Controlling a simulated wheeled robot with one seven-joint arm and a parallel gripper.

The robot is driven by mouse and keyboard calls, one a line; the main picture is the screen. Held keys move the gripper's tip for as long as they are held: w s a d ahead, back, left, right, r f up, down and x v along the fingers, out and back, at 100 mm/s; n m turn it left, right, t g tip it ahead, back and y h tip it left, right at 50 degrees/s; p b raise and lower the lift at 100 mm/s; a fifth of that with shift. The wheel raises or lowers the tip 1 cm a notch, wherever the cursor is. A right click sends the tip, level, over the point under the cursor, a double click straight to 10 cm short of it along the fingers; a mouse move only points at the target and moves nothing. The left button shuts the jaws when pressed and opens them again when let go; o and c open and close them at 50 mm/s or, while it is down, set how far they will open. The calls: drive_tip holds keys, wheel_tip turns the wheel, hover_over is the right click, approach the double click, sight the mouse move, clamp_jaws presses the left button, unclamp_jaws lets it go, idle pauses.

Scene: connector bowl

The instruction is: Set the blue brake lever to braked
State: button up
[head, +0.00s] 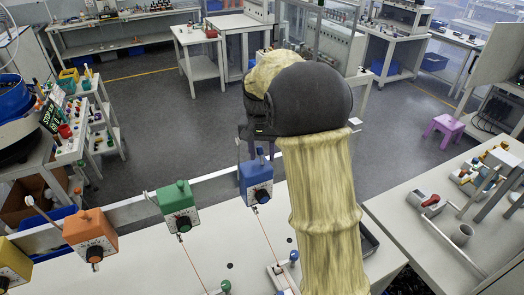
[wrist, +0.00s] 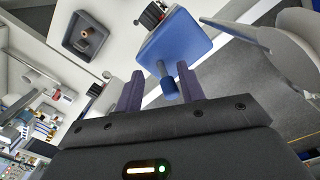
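The blue brake box (head: 256,181) stands on the rail in the head view, with a round black knob on its scaled front face and a short blue lever (head: 261,156) on top. In the wrist view the blue box (wrist: 176,42) is just ahead of the fingertips, and the lever's blue knob (wrist: 169,90) lies between the fingers. My gripper (wrist: 160,68) is open, its two dark fingers apart on either side of the lever. I cannot tell whether either finger touches it. In the head view my arm partly hides the gripper.
Green (head: 178,205) and orange (head: 90,232) boxes stand along the same rail to the left, with a yellow one (head: 12,262) at the edge. Cords run from the green and blue boxes over the white table. Grey floor lies open behind the rail.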

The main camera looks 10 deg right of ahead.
drive_tip(key=shift+a, duration=0.15)
clamp_jaws()
drive_tip(key=shift+r+p, duration=0.1)
drive_tip(key=shift+p, duration=0.2)
drive_tip(key=shift+w+r+g+p, duration=0.15)
drive_tip(key=shift+g+p, duration=0.15)
drive_tip(key=shift+p, duration=1)
drive_tip(key=shift+w+g+p, duration=0.15)
drive_tip(key=shift+g+p, duration=0.35)
drive_tip(key=shift+p, duration=0.4)
drive_tip(key=shift+g+h+p, duration=0.3)
drive_tip(key=shift+p, duration=0.65)
drive_tip(key=g+p, duration=0.1)
drive_tip(key=p, duration=0.1)
drive_tip(key=shift+w+p, duration=0.3)
drive_tip(key=shift+p, duration=0.05)
drive_tip(key=shift+w+f+g+p, duration=0.25)
drive_tip(key=shift+f+g+p, duration=0.1)
drive_tip(key=shift+g+p, duration=0.2)
